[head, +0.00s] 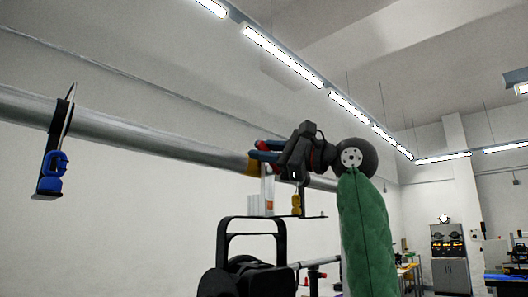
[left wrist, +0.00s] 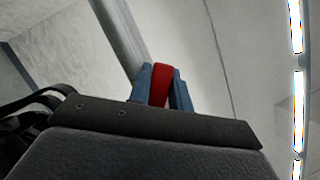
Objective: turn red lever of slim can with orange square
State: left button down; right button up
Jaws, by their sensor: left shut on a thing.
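My left gripper (head: 264,151), with blue fingertips, is up at the metal pipe in the middle of the head view. In the left wrist view its fingers (left wrist: 161,88) are shut on a red lever (left wrist: 161,75), one finger on each side. A black can (head: 245,280) hangs below, with a black yoke (head: 223,245), partly cut off by the lower edge. I cannot make out an orange square on it. An orange-yellow piece (head: 254,166) shows at the pipe by the fingertips. My right gripper is not in view.
The metal pipe (head: 130,133) runs from upper left to the middle. A yellow knob (head: 297,204) is below my gripper. Ceiling lights run overhead. The space between clamp and gripper is clear.

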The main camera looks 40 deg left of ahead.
pick_arm(q)
jog(key=c, duration=1.3)
grip_release()
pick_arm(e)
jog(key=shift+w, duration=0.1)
pick_arm(q)
jog(key=shift+w+d, duration=0.1)
jog(key=shift+d, duration=0.05)
jog(key=b+v, duration=0.2)
jog(key=v, duration=0.5)
jog(key=shift+d+f, duration=0.1)
jog(key=shift+d, duration=0.2)
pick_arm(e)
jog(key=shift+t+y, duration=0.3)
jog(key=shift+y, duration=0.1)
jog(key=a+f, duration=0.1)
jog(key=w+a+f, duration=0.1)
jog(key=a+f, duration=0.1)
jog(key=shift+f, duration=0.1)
